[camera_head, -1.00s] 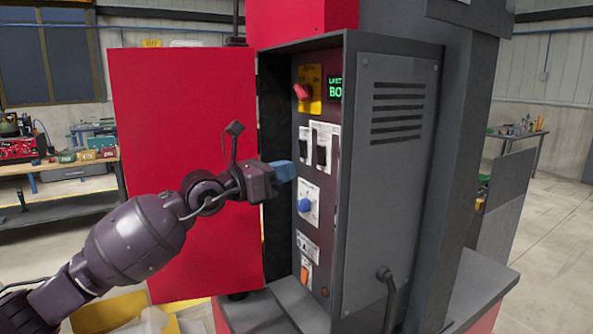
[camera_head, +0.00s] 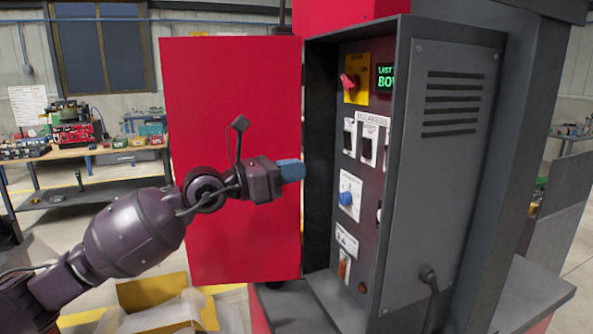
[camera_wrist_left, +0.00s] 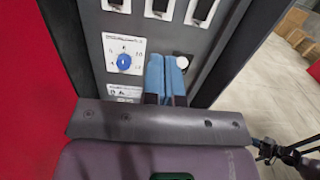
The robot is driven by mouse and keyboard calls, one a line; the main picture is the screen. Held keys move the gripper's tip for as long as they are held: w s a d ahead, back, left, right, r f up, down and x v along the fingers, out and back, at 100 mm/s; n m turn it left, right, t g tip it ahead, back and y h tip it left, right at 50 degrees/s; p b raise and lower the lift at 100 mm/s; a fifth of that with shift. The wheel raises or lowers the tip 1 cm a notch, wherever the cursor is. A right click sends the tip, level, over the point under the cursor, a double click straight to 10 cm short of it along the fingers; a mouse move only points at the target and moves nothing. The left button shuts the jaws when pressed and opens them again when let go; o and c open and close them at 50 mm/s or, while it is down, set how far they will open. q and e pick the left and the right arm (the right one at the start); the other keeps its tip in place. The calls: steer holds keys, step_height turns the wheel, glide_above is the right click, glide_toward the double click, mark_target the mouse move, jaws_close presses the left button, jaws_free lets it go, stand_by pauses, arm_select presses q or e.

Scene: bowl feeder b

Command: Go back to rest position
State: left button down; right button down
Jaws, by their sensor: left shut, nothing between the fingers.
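My left arm comes in from the left in the head view. Its gripper (camera_head: 291,171) has blue fingertips and is shut and empty, in front of the open red door and left of the control panel (camera_head: 357,225). In the left wrist view the two blue fingers (camera_wrist_left: 166,78) are pressed together, with the panel beyond them. The panel carries a red switch on a yellow plate (camera_head: 350,84), a green-lit display (camera_head: 386,78), black breakers (camera_head: 368,147) and a blue knob (camera_head: 346,198). The knob also shows in the left wrist view (camera_wrist_left: 124,61). My right gripper is in neither view.
The red cabinet door (camera_head: 230,120) stands open behind my left arm. The grey cabinet side (camera_head: 450,190) is at the right. A yellow-edged box (camera_head: 155,300) is on the floor below the arm. A workbench (camera_head: 95,157) stands at the back left.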

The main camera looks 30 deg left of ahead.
arm_select(q)
steer(key=s+a+f+n+t+y, duration=0.25)
steer(key=f+n+y, duration=0.25)
steer(key=f+n, duration=1.05)
steer(key=s+a+f+n+t+y, duration=0.1)
steer(key=s+f+n+y, duration=0.3)
steer(key=f+n, duration=1.1)
steer(key=s+d+f+n+g+y, duration=0.1)
steer(key=s+d+f+n+g, duration=0.1)
steer(key=s+f+n, duration=0.4)
steer(key=s+d+f+n+g+y, duration=0.2)
steer(key=s+f+n+g, duration=0.3)
steer(key=s+f, duration=0.9)
steer(key=shift+s+d+n, duration=0.55)
steer(key=shift+s+n, duration=0.1)
steer(key=shift+s, duration=0.5)
